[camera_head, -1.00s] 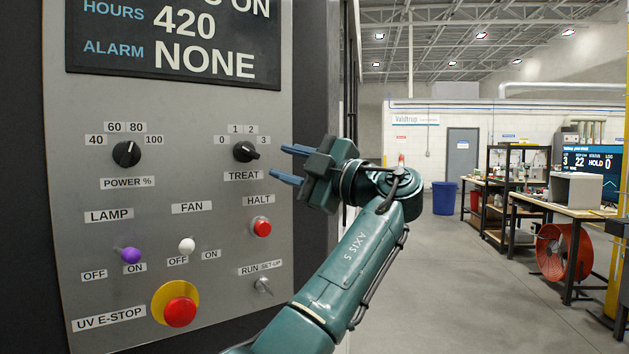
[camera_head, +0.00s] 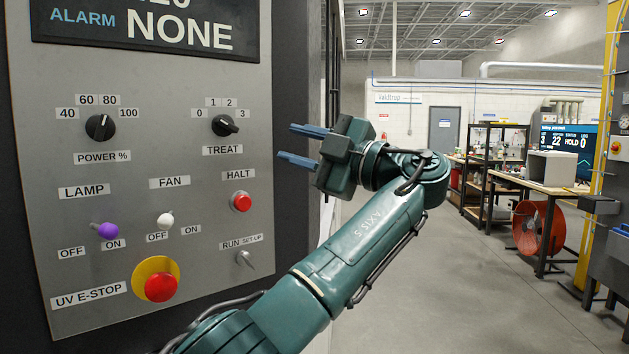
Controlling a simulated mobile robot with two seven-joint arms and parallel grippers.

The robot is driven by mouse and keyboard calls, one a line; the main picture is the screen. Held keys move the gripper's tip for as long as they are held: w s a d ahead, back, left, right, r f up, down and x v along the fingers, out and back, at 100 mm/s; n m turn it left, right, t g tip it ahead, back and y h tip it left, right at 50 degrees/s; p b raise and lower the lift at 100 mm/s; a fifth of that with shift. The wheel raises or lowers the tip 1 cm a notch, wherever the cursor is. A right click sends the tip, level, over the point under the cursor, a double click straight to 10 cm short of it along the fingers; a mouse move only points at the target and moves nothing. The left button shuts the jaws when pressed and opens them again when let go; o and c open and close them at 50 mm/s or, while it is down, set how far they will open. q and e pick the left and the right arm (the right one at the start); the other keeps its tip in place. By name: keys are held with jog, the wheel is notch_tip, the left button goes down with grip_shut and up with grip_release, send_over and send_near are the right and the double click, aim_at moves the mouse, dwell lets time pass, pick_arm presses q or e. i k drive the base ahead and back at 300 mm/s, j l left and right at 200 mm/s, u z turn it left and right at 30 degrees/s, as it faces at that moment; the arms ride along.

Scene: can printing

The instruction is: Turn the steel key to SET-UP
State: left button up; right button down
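The small steel key (camera_head: 246,259) sits in the lower right of the grey control panel, under the RUN and SET-UP label (camera_head: 241,241). It is too small to tell for certain which word it points at. My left gripper (camera_head: 288,145) is open and empty, its two blue fingers apart and pointing left toward the panel. It is above and to the right of the key, about level with the TREAT knob, and touches nothing. My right gripper is out of view.
The grey panel (camera_head: 190,290) also carries a red HALT button (camera_head: 241,201) above the key, a large red E-stop (camera_head: 160,287) to its left, a TREAT knob (camera_head: 225,125), a POWER knob (camera_head: 100,127), and purple LAMP (camera_head: 107,230) and white FAN (camera_head: 165,220) switches.

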aim_at(242, 258)
jog(key=k+l, duration=0.1)
jog(key=l, duration=0.25)
jog(key=k+l, duration=0.1)
jog(key=l, duration=0.2)
jog(key=k+l, duration=0.15)
jog(key=l, duration=0.2)
jog(key=k+l, duration=0.1)
jog(key=l, duration=0.2)
